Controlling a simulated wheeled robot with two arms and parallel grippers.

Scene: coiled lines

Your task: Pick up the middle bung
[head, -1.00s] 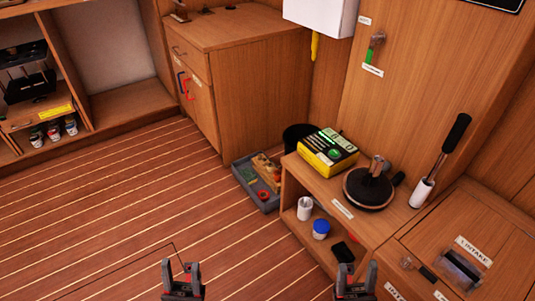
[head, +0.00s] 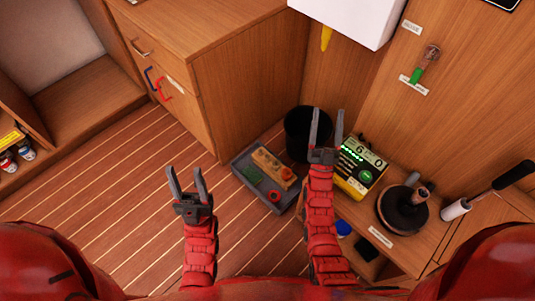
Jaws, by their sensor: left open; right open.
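A grey tray (head: 241,174) lies on the floor beside the cabinet in the head view. In it are a tan wooden block (head: 270,163), an orange-brown piece (head: 287,173), a green piece (head: 252,174) and a red ring (head: 274,196). They are too small for me to tell which is the middle bung. My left gripper (head: 185,172) is open and empty, over the floor left of the tray. My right gripper (head: 327,115) is open and empty, pictured right of the tray in front of the black bin and yellow box.
A black bin (head: 297,140) stands behind the tray. A low shelf at right bears the yellow-and-black box (head: 360,182), a dark coiled-line drum (head: 402,210) and a white-sleeved handle (head: 456,209). A wooden cabinet (head: 245,90) stands behind. The floor (head: 120,195) at left is clear.

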